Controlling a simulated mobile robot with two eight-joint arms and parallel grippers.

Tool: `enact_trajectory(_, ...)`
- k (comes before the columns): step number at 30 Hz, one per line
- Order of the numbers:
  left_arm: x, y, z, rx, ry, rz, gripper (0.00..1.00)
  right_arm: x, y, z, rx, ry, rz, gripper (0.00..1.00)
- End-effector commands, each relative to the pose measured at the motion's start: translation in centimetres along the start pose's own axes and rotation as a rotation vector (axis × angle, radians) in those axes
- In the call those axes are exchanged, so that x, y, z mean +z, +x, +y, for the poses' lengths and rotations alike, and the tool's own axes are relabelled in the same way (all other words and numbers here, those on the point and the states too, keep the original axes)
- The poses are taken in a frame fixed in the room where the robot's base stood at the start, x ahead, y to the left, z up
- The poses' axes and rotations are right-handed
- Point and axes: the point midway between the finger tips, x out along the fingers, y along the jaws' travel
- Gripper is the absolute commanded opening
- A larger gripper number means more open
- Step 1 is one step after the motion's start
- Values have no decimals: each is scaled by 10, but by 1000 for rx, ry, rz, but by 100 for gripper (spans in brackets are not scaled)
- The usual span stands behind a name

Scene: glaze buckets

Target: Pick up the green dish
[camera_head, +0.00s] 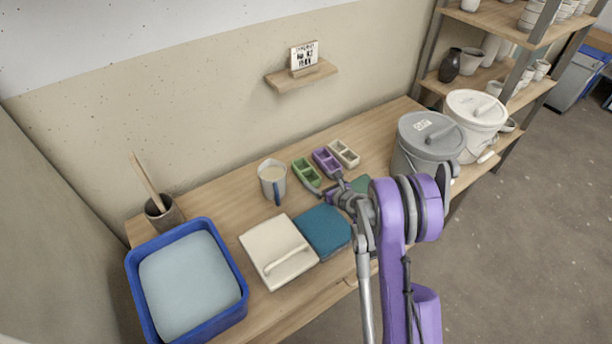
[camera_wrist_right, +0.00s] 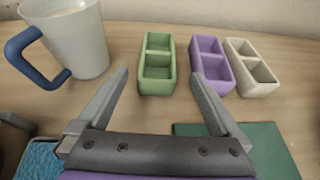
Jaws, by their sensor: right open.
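The green dish (camera_head: 307,172) is a small two-compartment tray standing on the wooden table near the wall. It also shows in the right wrist view (camera_wrist_right: 157,85), just beyond and between the fingers. My right gripper (camera_wrist_right: 158,80) is open and empty, its fingers pointing toward the green dish, with no contact visible. In the head view my right gripper (camera_head: 326,185) is close to the near end of the dish and partly hidden by its own wrist. My left gripper is in neither view.
A purple dish (camera_wrist_right: 211,75) and a cream dish (camera_wrist_right: 252,80) stand right of the green one. A mug with a blue handle (camera_wrist_right: 82,45) stands left. A blue basin (camera_head: 239,283), tiles and two lidded buckets (camera_head: 427,135) stand around.

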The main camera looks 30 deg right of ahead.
Motion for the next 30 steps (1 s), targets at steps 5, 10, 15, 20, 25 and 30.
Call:
enact_trajectory(5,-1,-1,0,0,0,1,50,0,30,1,2,-2,0,100)
enact_trajectory(10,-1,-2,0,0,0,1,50,0,44,2,2,-3,1,100)
enact_trajectory(15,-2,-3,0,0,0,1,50,-2,64,3,2,-4,1,100)
enact_trajectory(20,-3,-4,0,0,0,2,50,-3,87,4,3,-5,1,100)
enact_trajectory(25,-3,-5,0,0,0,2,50,-4,96,3,2,-4,1,100)
enact_trajectory(30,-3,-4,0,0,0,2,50,-4,96,3,1,-4,1,100)
